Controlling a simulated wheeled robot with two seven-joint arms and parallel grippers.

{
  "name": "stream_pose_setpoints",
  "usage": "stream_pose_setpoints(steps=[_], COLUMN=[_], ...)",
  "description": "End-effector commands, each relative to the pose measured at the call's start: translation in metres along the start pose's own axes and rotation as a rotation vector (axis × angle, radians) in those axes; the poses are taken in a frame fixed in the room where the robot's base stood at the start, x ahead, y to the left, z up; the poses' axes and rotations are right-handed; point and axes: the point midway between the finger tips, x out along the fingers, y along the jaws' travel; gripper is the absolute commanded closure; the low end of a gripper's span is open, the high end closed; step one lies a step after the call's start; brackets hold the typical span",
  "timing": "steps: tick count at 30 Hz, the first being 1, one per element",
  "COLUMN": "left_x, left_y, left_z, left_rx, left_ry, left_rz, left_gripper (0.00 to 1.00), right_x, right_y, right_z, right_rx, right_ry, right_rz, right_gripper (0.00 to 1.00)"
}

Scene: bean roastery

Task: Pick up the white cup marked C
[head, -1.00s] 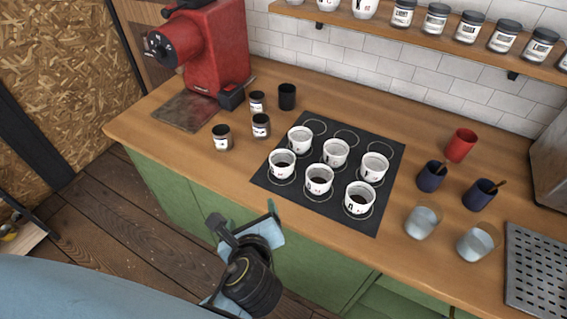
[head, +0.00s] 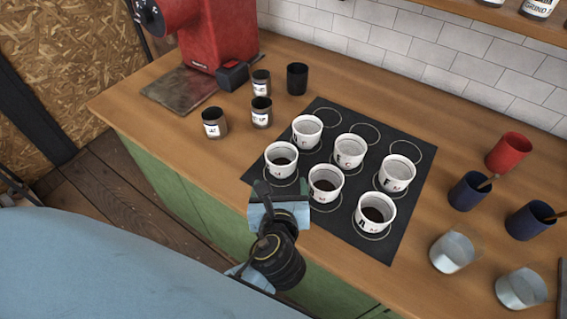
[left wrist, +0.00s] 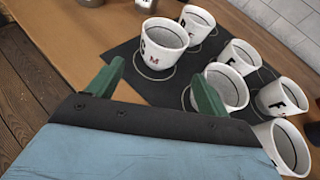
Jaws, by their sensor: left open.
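The white cup marked C (head: 281,161) stands upright at the near left of the black mat (head: 330,118), with dark contents. In the left wrist view the cup (left wrist: 160,46) shows its black C and a small red mark, just beyond the fingertips. My left gripper (head: 277,192) is at the counter's front edge, on the near side of this cup. In the left wrist view its two green fingers (left wrist: 160,78) are spread, with nothing between them. My right gripper is not in view.
Several similar white cups share the mat; one (head: 325,184) stands close to the right of the marked cup. Small jars (head: 261,112) and a black cup (head: 297,79) stand behind left. Blue cups (head: 468,190), a red cup (head: 509,151) and glasses (head: 453,252) stand right.

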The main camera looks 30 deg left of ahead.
Motion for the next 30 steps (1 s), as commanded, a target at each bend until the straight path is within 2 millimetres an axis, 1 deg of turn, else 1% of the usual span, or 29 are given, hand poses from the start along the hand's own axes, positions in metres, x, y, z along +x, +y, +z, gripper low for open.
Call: stream_pose_setpoints(steps=[1, 3, 7, 9, 14, 21, 24, 30], left_x=[0.011, 0.026, 0.047, 0.055, 0.064, 0.099, 0.109, 0.112], left_y=[0.0, 0.0, 0.0, 0.0, -0.001, -0.003, -0.003, -0.003], left_z=[0.002, 0.001, 0.001, 0.001, 0.002, 0.002, 0.002, 0.003], left_rx=[-0.001, 0.0, 0.001, 0.001, -0.001, 0.0, 0.0, 0.0], left_ry=[-0.004, -0.004, -0.002, -0.002, -0.001, -0.001, 0.0, 0.001], left_rz=[0.002, 0.0, 0.001, 0.0, 0.0, 0.001, -0.001, -0.001], left_gripper=[0.21, 0.21, 0.21, 0.21, 0.21, 0.21, 0.21, 0.21], right_x=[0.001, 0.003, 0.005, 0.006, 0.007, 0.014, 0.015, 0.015], right_y=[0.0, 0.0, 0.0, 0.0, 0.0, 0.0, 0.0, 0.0], right_z=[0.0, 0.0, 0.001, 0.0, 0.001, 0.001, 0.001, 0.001], right_rx=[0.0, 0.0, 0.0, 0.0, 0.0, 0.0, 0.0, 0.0], right_ry=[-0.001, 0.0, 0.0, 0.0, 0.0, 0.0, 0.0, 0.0], right_rz=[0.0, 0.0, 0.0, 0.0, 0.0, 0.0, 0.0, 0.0], right_gripper=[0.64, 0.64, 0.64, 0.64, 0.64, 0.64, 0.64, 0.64])
